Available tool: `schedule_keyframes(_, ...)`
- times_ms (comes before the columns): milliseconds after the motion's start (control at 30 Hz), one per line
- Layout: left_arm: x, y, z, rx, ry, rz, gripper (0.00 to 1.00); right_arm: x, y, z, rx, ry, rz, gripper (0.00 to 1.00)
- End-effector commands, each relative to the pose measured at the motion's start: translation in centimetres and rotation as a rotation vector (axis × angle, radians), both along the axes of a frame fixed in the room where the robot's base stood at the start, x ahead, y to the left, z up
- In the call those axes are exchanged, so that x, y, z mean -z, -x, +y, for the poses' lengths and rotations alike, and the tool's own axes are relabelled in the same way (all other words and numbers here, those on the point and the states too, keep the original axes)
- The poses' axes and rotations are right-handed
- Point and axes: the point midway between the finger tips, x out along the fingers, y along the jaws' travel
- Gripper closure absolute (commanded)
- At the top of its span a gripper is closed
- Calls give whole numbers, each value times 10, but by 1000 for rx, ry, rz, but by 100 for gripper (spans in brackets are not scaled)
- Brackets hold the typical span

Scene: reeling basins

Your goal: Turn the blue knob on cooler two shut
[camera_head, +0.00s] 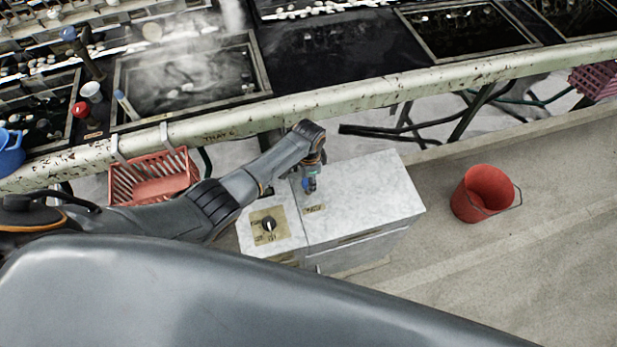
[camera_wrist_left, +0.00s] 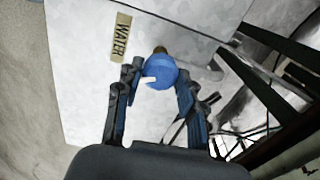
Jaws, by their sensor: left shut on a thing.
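The blue knob (camera_wrist_left: 160,72) shows in the left wrist view, round with a white mark on its lower left side and a brass-coloured part behind it. My left gripper (camera_wrist_left: 159,88) has a finger on each side of the knob and is shut on it. The knob sits on the pale top of the cooler (camera_wrist_left: 85,75), beside a tan label reading WATER (camera_wrist_left: 121,37). In the head view my left gripper (camera_head: 309,184) points down onto the top of the white cooler (camera_head: 370,195), and it mostly hides the knob. My right gripper is not in view.
A red bucket (camera_head: 484,194) stands on the floor at right, and a red basket (camera_head: 150,178) hangs from the bench rail (camera_head: 400,88). Steaming basins (camera_head: 190,80) lie behind.

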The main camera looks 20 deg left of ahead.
Motion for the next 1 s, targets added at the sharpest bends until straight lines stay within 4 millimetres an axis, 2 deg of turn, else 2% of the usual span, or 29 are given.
schedule_keyframes(200, 0, -1, 0, 198, 0, -2, 93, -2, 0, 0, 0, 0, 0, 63)
schedule_keyframes(500, 0, 0, 0, 405, 0, -1, 93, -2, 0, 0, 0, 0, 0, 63)
schedule_keyframes(1000, 0, 0, -1, 527, 2, -1, 93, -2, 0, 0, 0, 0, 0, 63)
